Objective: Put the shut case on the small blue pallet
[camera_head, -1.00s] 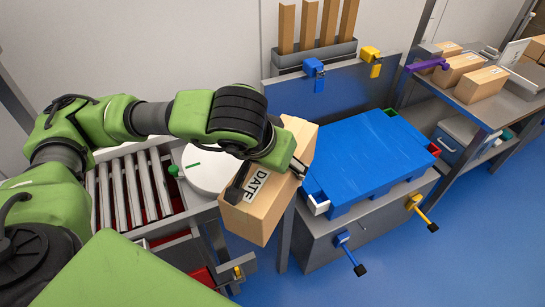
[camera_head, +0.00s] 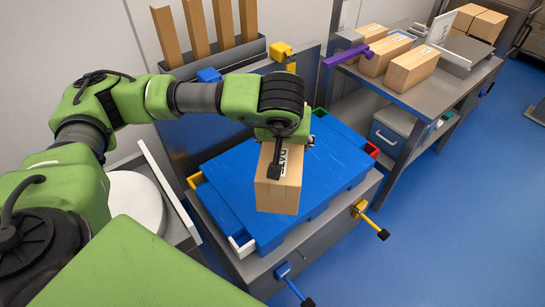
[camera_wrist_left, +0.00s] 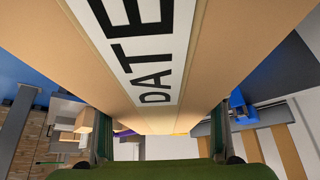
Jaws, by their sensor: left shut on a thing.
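The shut case is a brown cardboard box (camera_head: 278,185) with a white label reading DATE. My left gripper (camera_head: 284,138) is shut on it and holds it over the small blue pallet (camera_head: 330,165). The case fills most of the left wrist view (camera_wrist_left: 205,60), with a gripper finger on each side. The pallet lies on a grey stand, with coloured corner pieces around it. I cannot tell whether the case's underside touches the pallet. The case hides part of the pallet's near half. My right gripper is not in view.
A grey bench (camera_head: 440,95) at the right carries several brown boxes (camera_head: 413,68). A purple clamp (camera_head: 345,56) sticks out toward the pallet. Levers with yellow (camera_head: 360,209) and blue parts jut from the stand's front. A grey bin of upright brown boards stands behind.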

